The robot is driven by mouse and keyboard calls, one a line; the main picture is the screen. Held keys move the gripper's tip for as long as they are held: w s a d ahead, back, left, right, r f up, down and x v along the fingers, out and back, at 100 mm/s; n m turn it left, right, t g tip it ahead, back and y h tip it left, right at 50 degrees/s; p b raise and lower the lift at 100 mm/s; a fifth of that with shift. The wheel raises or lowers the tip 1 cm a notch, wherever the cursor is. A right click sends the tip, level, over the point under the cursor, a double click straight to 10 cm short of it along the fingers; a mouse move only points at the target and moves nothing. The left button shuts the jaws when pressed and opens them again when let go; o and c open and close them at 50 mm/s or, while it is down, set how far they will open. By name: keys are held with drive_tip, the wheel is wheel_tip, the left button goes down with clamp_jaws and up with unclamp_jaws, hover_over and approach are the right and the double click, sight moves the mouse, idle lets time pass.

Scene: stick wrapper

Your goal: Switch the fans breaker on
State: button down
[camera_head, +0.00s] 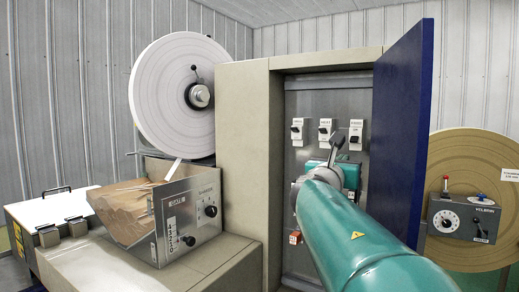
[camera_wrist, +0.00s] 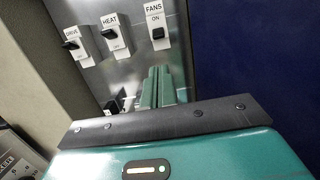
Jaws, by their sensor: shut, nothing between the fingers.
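The fans breaker (camera_wrist: 155,27) is a white plate at the upper middle of the wrist view. Its black lever sits low, with ON showing above it. It is also the rightmost of three breakers (camera_head: 356,134) in the head view. The heat breaker (camera_wrist: 113,35) and drive breaker (camera_wrist: 77,46) have their levers up, with the lower label showing. My gripper (camera_wrist: 157,80) is shut and empty, its green fingers pointing at the panel below the fans breaker, apart from the lever. In the head view my arm hides most of the gripper.
The breakers sit inside a beige cabinet (camera_head: 240,130). Its blue door (camera_head: 403,130) stands open close to the right of my arm. A control box (camera_head: 190,215) and white roll (camera_head: 165,95) are left; a brown roll (camera_head: 480,160) is right.

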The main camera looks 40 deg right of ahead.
sight(354, 139)
drive_tip(key=x, duration=1)
drive_tip(key=shift+s, duration=0.15)
